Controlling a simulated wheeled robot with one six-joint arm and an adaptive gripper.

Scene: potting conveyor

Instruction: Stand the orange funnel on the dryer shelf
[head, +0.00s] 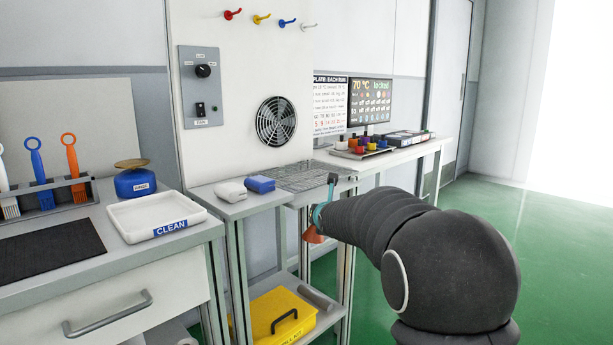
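The orange funnel (313,236) shows as a small orange cone at the end of my arm, in front of the front edge of the dryer shelf and a little below its top. Its wide side is downward, and part of it is hidden by my wrist. My gripper (314,228) is at the funnel; its fingers are mostly hidden, but the funnel hangs clear of any surface, so it appears held. The dryer shelf (296,177) is a grey wire rack below the round fan, and its visible part is bare.
A yellow case (275,314) stands on the lower shelf. A white CLEAN tray (157,218) lies on the left bench. Several coloured jars (362,147) stand beyond the rack.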

